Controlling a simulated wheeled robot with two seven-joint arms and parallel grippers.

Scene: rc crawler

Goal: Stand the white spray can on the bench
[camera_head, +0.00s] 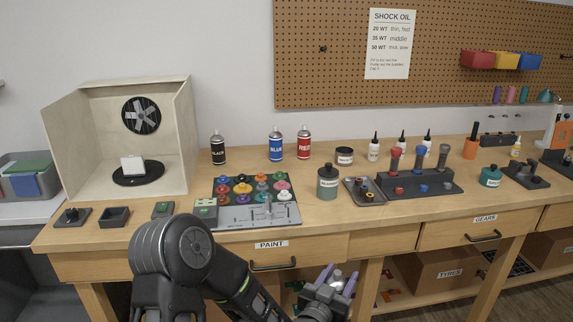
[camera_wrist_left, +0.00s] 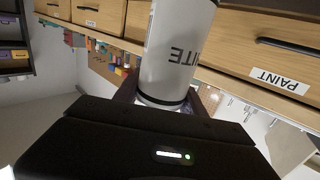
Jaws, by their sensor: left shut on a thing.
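My left gripper (camera_head: 338,284) is in front of the bench, below the level of its top and near the drawer fronts. It is shut on the white spray can (camera_head: 337,277), of which only a small pale part shows between the fingers in the head view. In the left wrist view the white can (camera_wrist_left: 176,50) fills the space between the fingers of the gripper (camera_wrist_left: 166,98), with the letters "ITE" upside down in that picture. The wooden bench (camera_head: 330,215) has black (camera_head: 218,148), blue (camera_head: 276,145) and red (camera_head: 304,142) spray cans standing at its back. My right gripper is not in view.
A spray booth (camera_head: 75,135) stands at the left. A paint tray (camera_head: 265,212), a cleaner bottle (camera_head: 327,183) and a tool rack (camera_head: 425,182) occupy the middle. Bare wood shows between the booth and black can and around the blue and red cans. Drawer handles (camera_head: 273,266) project in front.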

